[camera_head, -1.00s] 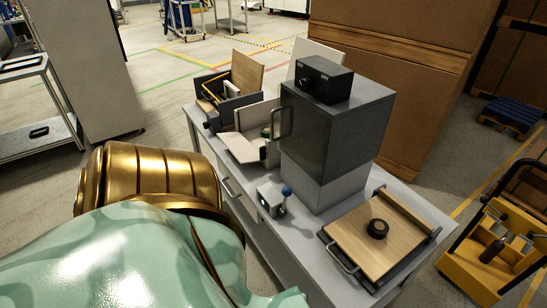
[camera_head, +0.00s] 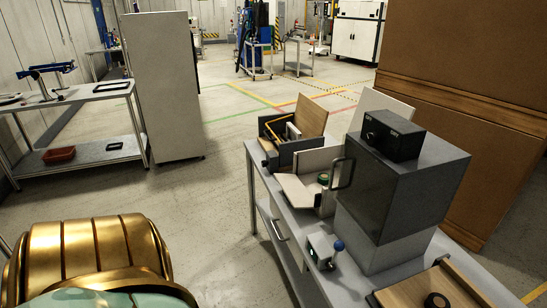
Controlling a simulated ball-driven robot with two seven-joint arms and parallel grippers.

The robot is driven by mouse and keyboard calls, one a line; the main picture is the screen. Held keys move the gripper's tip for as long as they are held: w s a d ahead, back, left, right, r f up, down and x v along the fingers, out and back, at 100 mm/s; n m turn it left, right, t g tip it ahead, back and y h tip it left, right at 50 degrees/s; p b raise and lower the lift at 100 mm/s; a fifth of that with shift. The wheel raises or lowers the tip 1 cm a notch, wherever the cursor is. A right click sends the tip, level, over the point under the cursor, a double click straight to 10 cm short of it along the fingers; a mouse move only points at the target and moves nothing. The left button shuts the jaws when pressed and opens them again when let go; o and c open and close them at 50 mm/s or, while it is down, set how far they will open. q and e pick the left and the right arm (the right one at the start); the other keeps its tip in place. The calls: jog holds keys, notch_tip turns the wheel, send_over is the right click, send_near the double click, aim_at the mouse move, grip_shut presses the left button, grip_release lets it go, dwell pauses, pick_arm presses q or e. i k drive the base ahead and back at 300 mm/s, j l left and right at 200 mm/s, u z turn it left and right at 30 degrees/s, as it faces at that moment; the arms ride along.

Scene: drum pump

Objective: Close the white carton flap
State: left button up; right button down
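The white carton (camera_head: 329,200) stands on the grey table, partly hidden by the dark cabinet. A pale flap (camera_head: 295,191) sticks out open from its front left side, and a white panel (camera_head: 320,159) stands up at its back. A small green round thing (camera_head: 323,179) shows at the carton's opening. Neither of my grippers is in view. A gold and mint part at the lower left looks like part of my arm, well apart from the carton.
The dark grey cabinet (camera_head: 397,190) with a black box (camera_head: 393,134) on top stands right of the carton. An open dark box with a wooden lid (camera_head: 312,118) stands behind it. A small device with a blue knob (camera_head: 339,246) is in front. Floor left of the table (camera_head: 327,286) is clear.

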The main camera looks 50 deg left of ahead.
aim_at(294, 191)
jog(key=j+u, duration=0.95)
jog(key=i, duration=0.05)
